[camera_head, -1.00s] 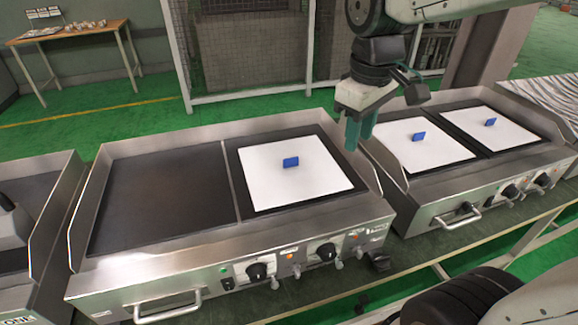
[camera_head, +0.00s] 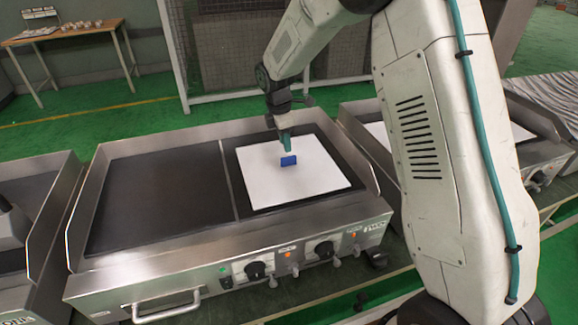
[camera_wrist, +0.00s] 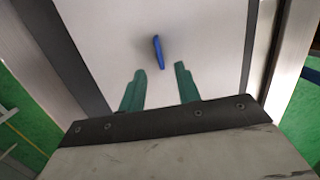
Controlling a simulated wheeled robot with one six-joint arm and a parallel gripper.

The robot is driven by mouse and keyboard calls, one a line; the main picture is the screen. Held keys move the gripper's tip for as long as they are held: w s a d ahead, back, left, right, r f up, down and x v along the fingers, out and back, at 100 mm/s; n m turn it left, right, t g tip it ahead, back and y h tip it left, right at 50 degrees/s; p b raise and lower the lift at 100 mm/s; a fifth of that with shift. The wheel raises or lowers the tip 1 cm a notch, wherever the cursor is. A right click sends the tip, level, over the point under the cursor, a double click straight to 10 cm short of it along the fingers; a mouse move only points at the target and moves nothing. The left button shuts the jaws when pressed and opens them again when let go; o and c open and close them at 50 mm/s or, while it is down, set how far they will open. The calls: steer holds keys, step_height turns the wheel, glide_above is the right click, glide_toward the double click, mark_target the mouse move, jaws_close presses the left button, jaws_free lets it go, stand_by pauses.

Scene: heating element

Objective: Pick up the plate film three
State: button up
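A white square plate (camera_head: 262,182) with a small upright blue handle (camera_head: 288,160) lies on the right half of the near griddle. The plate also fills much of the wrist view (camera_wrist: 110,35), with the blue handle (camera_wrist: 158,52) ahead of my fingertips and roughly between their lines. My gripper (camera_head: 285,143) is just above and behind the handle in the head view. In the wrist view its two green fingers (camera_wrist: 160,68) are apart with nothing between them.
The griddle's left half (camera_head: 160,195) is dark and bare. Raised steel walls edge the griddle (camera_head: 75,225), with knobs along its front. A second griddle (camera_head: 560,130) stands at right, partly behind my arm. A wooden table (camera_head: 75,33) is far back left.

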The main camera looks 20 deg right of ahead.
mark_target(289, 162)
steer(key=f, duration=0.2)
steer(key=d+f, duration=0.1)
steer(key=f, duration=0.4)
steer(key=shift+w+d+f, duration=0.1)
steer(key=shift+d+f, duration=0.05)
jaws_close()
